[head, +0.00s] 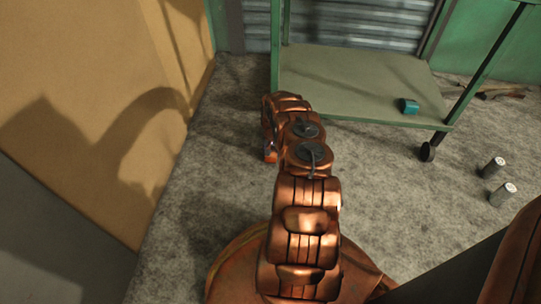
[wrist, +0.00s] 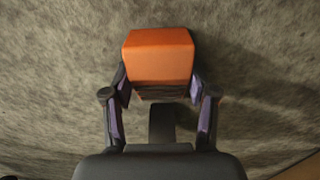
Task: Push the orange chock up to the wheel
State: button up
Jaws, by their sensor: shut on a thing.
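The orange chock (wrist: 159,56) is in the wrist view, on the grey floor between the fingers of my gripper (wrist: 159,88). The dark fingers with purple pads close on its left and right sides. A caster wheel (head: 427,151) stands under the right front leg of the green trolley in the head view. The trolley's left front leg foot is hidden behind my arm, so a wheel there cannot be seen. My gripper is mostly hidden by my arm in the head view; a small orange patch shows beside it. No wheel shows in the wrist view.
The green trolley (head: 350,82) has a teal block (head: 408,106) on its lower shelf. A tan panel (head: 90,95) bounds the left. The carpet-like floor (head: 385,195) between is clear.

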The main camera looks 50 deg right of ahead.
jog(key=shift+w+d, duration=0.1)
jog(key=o, duration=1.4)
jog(key=shift+c, duration=0.2)
notch_tip(320, 180, up, 12)
dwell(0.7)
